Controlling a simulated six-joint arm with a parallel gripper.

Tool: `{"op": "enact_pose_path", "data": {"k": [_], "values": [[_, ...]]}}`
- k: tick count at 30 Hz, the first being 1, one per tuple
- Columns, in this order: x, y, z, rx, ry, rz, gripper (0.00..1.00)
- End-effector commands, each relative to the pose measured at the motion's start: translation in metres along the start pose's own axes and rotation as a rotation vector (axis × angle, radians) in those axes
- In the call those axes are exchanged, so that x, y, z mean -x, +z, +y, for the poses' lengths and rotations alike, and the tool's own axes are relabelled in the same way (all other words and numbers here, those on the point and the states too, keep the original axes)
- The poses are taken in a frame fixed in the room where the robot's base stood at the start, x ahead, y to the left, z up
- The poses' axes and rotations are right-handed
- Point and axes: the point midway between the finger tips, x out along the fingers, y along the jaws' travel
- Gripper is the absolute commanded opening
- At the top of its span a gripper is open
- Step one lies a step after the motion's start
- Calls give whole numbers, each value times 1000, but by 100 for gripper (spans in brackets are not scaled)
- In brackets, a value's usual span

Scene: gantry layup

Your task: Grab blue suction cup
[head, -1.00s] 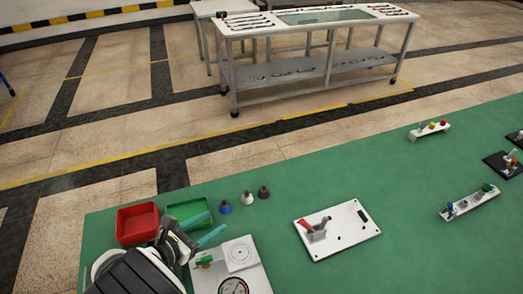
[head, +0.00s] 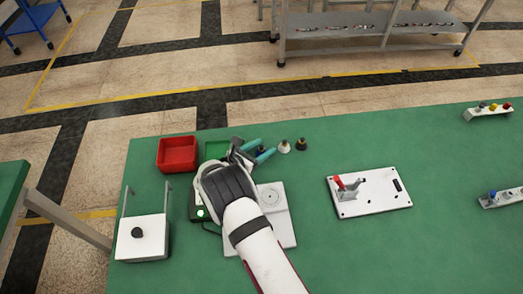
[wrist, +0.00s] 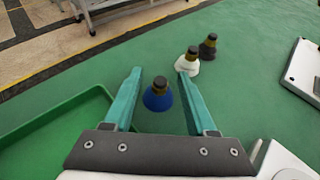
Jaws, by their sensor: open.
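The blue suction cup (wrist: 158,99) has a dark, brass-coloured top and stands upright on the green table. In the wrist view it sits between the two teal fingers of my gripper (wrist: 158,70), with a visible gap on both sides. My gripper is open and empty. In the head view my gripper (head: 262,149) is over the cup's spot, and the cup is mostly hidden by the fingers. A white suction cup (wrist: 187,64) stands just beyond the right fingertip, and a black one (wrist: 208,47) is farther back. Both also show in the head view, white (head: 285,147) and black (head: 301,144).
A green tray (wrist: 62,107) lies left of my gripper, with a red bin (head: 178,170) beside it. A white panel (head: 272,222) is partly under my arm. A white plate with a red lever (head: 375,200) lies to the right. The table between is clear.

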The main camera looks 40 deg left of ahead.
Motion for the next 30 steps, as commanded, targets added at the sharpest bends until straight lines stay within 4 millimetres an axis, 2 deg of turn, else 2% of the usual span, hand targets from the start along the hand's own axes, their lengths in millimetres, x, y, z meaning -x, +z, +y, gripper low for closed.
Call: {"op": "enact_pose_path", "data": {"k": [4, 13, 25, 30], "values": [[0, 0, 0, 0, 0, 0, 55], [1, 0, 0, 0, 0, 0, 1], [2, 1, 0, 0, 0, 0, 0], [8, 18, 1, 0, 1, 0, 0]]}}
